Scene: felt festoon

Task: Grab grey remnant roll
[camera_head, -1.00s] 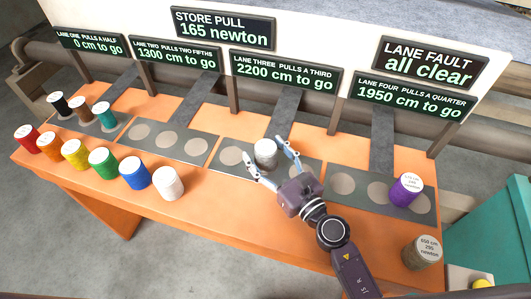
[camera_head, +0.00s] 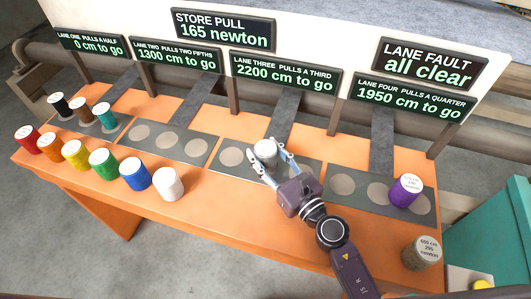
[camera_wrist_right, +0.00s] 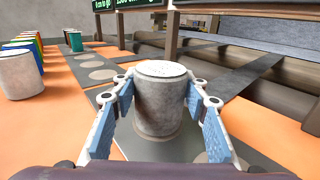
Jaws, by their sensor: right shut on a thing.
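The grey remnant roll (camera_head: 265,151) stands upright on the lane three plate (camera_head: 231,157) in the head view. It also fills the middle of the right wrist view (camera_wrist_right: 160,100), a grey cylinder with a pale top. My right gripper (camera_head: 267,161) is shut on the roll, one finger on each side of it. In the right wrist view the blue-padded fingers flank the roll, and its lower front shows between them. My left gripper is not in view.
A purple roll (camera_head: 405,190) stands on the lane four plate, and a brown-grey roll (camera_head: 421,253) at the right table edge. Several coloured spools, among them a white one (camera_head: 168,183), line the left front. Sign posts stand behind the plates.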

